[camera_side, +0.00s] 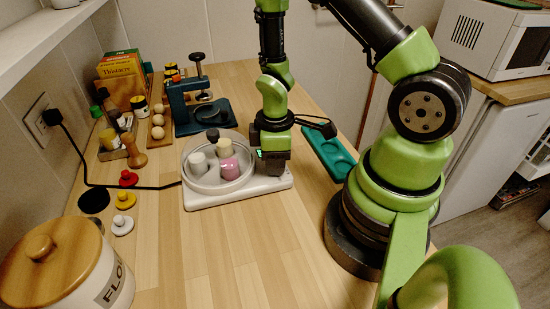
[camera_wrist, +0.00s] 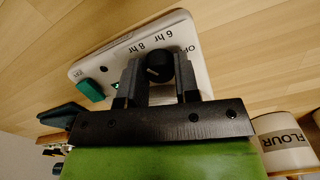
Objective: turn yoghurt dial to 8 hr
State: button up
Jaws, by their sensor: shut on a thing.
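The yoghurt maker (camera_side: 238,196) is a white base with a clear round tub (camera_side: 200,184) holding several small jars, one of them pink. My gripper (camera_side: 272,168) points down at the right end of the base and hides the dial in the side view. In the wrist view the dial (camera_wrist: 158,64) is a black knob between my gripper's two fingers (camera_wrist: 157,80), which are shut on it. A pale mark shows on the knob. The base panel (camera_wrist: 117,47) carries printed "6 hr", "8 hr" and a partly hidden "OF..." label. I cannot tell which label the mark faces.
A black cord (camera_side: 130,186) runs from the wall socket to the base. A flour canister (camera_side: 60,268) stands front left. A teal press (camera_side: 200,105) stands behind, and a teal tray (camera_side: 328,152) lies to the right. The front middle counter is clear.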

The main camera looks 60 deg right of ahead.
dwell(0.4)
jog(key=o, duration=0.9)
notch_tip(320, 180, up, 10)
jog(key=shift+f, duration=0.1)
